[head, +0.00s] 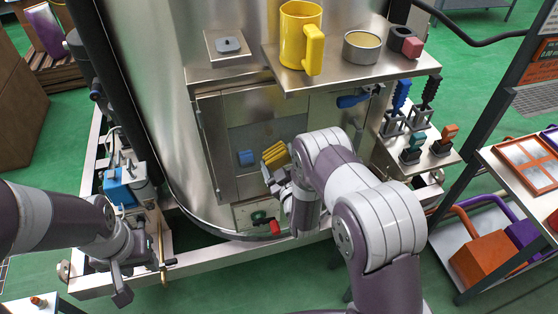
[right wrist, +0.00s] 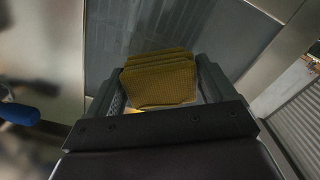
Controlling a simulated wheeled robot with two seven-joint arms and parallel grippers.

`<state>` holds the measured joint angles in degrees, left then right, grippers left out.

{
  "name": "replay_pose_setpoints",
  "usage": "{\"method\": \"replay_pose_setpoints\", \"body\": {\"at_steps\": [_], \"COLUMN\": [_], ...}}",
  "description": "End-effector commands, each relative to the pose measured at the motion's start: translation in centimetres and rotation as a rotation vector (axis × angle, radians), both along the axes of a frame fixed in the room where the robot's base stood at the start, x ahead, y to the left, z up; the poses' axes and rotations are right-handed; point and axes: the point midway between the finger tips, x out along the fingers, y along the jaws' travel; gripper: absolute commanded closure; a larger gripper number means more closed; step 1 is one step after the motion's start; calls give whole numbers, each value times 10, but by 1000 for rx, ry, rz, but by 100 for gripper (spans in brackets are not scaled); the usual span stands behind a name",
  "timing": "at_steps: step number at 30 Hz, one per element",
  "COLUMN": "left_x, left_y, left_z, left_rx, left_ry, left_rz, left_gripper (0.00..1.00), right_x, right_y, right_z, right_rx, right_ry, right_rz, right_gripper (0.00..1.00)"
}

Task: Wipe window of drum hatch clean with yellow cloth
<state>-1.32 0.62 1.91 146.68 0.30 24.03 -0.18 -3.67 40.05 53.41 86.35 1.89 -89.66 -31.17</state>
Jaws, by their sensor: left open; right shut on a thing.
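The drum hatch (head: 213,125) is a metal door low on the steel drum. Its window (head: 250,137) is a grey pane, which also fills the top of the right wrist view (right wrist: 190,32). My right gripper (head: 280,172) is shut on the folded yellow cloth (head: 274,154). In the right wrist view the ribbed cloth (right wrist: 160,82) sticks out between the fingers (right wrist: 155,98), in front of the pane. I cannot tell whether it touches the pane. My left gripper (head: 122,280) is open and empty, low at the left, away from the hatch.
A steel shelf (head: 335,78) above the hatch holds a yellow jug (head: 299,38) and a round tin (head: 361,47). A blue handle (head: 352,101) is at the hatch's right. Brushes (head: 401,94) stand in holders at the right.

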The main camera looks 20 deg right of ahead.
Motion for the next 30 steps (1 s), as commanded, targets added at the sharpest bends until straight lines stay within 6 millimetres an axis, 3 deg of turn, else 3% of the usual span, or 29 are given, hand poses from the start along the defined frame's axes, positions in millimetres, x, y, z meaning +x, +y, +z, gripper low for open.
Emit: {"method": "replay_pose_setpoints", "body": {"at_steps": [5, 21, 30], "left_x": [0, 0, 0], "left_y": [0, 0, 0], "left_z": [-1, -14, -14], "left_rx": [0, 0, 0], "left_ry": [0, 0, 0], "left_rz": [0, 0, 0], "left_gripper": [57, 57, 57], "right_x": [0, -2, -3], "right_y": [9, 82, 91], "right_z": [0, 1, 2], "right_rx": [0, 1, 0], "right_ry": [-1, -3, -1], "right_rz": [3, 3, 0], "right_gripper": [40, 40, 40]}}
